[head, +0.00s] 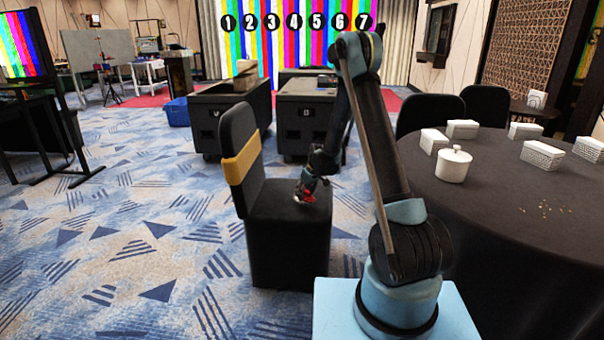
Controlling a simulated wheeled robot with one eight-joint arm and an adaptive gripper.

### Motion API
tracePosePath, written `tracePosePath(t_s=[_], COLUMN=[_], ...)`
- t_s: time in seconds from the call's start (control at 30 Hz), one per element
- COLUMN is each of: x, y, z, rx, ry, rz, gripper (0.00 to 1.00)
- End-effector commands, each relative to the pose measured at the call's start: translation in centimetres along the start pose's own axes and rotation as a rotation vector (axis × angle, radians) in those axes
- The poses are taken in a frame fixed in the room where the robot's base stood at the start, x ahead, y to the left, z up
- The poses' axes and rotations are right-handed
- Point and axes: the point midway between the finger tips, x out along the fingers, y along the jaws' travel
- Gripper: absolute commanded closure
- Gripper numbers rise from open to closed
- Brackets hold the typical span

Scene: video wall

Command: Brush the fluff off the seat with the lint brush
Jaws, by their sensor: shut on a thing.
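The chair (290,240) is black with a yellow band (241,159) round its backrest, and stands left of my arm. My gripper (305,190) is low over the far part of the chair's seat (285,211), pointing down. It is shut on a small red and dark thing (309,197), which looks like the lint brush. It is at or just above the seat; I cannot tell whether it touches. No fluff can be made out on the seat at this size.
A round table (500,225) with a black cloth stands at right, bearing a white lidded pot (453,164), several white boxes (543,154) and scattered crumbs (547,209). Two black cases (307,115) (232,118) stand behind the chair. Patterned carpet (120,250) at left is clear.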

Motion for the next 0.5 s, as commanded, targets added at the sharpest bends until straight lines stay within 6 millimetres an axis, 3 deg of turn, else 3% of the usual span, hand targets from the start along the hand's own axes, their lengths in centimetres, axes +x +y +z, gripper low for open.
tracePosePath(t_s=[0.3, 0.5], x=[-2.7, -3.4], y=[0.1, 0.3], z=[-1.1, -1.2], rx=[0.002, 0.004], ry=[0.000, 0.000], rz=[0.001, 0.001], gripper=[0.84, 0.84])
